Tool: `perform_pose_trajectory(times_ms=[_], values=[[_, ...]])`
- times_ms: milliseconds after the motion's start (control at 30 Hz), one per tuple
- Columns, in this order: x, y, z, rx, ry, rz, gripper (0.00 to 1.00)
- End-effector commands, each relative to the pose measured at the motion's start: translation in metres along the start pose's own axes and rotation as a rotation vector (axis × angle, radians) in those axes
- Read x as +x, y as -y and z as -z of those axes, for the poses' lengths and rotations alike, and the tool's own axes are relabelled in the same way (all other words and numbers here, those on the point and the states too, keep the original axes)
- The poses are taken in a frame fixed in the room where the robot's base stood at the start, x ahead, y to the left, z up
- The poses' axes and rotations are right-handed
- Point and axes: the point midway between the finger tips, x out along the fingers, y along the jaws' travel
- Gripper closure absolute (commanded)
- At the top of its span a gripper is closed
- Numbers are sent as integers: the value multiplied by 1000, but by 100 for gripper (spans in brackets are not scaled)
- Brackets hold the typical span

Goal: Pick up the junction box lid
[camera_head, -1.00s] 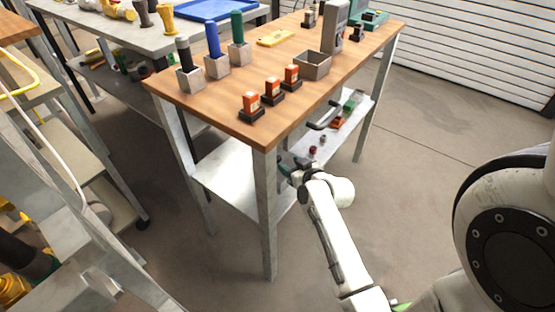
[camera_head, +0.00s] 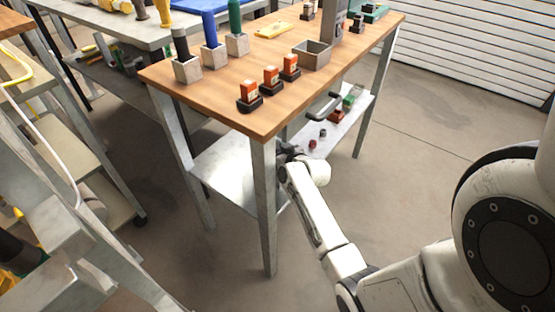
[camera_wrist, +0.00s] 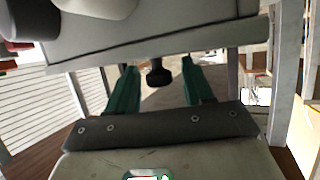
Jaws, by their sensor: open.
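I cannot pick out a junction box lid for certain in either view. An open grey box (camera_head: 312,54) sits on the wooden tabletop in the head view, with no lid on it. My gripper (camera_wrist: 158,72) shows two green fingers, spread apart, in the wrist view. A small dark knob-like thing (camera_wrist: 159,77) appears between them; I cannot tell whether it is near or what it is. In the head view, my gripper is low beside the front table leg, below the tabletop and by the lower shelf, with its fingers mostly hidden.
The wooden table (camera_head: 207,95) carries several orange-and-black parts and tool holders. Its front leg (camera_head: 265,205) stands close to my arm. The lower shelf (camera_head: 235,172) holds small red and green items at its right. A grey surface (camera_wrist: 150,35) spans the wrist view's top.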

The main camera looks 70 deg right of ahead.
Motion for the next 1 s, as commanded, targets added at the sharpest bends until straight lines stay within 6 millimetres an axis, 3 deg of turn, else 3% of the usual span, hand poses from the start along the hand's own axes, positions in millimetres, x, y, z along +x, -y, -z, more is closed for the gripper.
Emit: perform_pose_trajectory(times_ms=[100, 600, 1000], values=[[0, 0, 0, 0, 0, 0, 50], [0, 0, 0, 0, 0, 0, 98], [-2, 0, 3, 0, -1, 0, 100]])
